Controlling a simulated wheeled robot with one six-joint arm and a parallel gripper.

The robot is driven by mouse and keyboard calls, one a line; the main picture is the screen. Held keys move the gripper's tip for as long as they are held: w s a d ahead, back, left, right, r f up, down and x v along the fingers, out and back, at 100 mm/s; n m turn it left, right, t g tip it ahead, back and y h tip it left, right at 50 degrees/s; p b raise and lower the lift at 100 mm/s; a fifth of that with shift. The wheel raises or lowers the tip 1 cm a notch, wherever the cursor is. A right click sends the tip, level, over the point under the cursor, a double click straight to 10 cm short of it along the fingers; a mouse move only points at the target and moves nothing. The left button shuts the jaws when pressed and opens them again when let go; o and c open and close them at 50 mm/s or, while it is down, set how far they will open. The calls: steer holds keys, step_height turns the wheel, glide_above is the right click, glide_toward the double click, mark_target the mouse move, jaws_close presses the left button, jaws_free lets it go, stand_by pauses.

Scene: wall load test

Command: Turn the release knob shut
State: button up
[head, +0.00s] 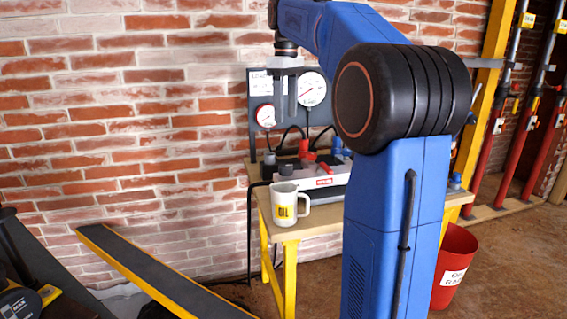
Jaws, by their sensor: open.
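A hand pump unit (325,183) with a light body and a red label lies on the bench, partly hidden behind my blue arm. On top of it are red parts (307,152) and a small dark knob-like part (286,168). I cannot tell for sure which of them is the release knob. My gripper (286,115) points down above the left part of the unit, in front of the gauge panel. Its grey fingers are apart and empty. It appears clear of the unit.
A gauge panel (257,90) with two dials stands behind the unit. A white mug (287,204) stands at the front left of the bench (277,232). A red bin (455,262) is at right. A yellow-edged ramp-like beam (150,272) lies at lower left.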

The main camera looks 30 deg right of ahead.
mark_target(286, 166)
step_height(286, 166, down, 17)
steer(key=shift+r, duration=0.15)
stand_by(0.5)
steer(key=c, duration=1)
